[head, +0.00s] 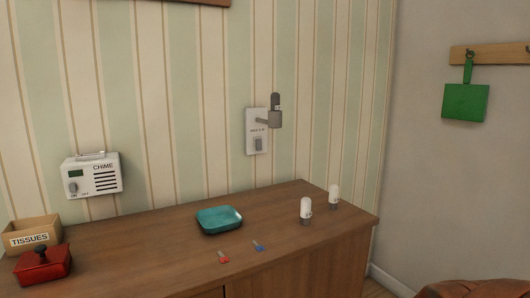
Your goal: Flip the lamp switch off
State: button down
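A light wall plate (250,148) is fixed to the striped wall above the cabinet. It has a small grey rocker switch (258,144) in its lower part; whether it is set on or off is too small to tell. Small lettering above the switch is not clearly legible. A grey lamp holder (275,119) sticks out from the upper part of the plate, with a dark upright piece (275,101) above it. No glow shows there. My gripper is not in view.
The brown cabinet top (150,256) holds two white bulbs (306,207) (334,194), a teal dish (219,219), red and blue small items (223,257) (258,246), a tissue box (32,235) and a red box (42,265).

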aim_at(258, 141)
jog(key=u, duration=0.25)
jog(key=i, duration=0.5)
jog(key=u, duration=1.4)
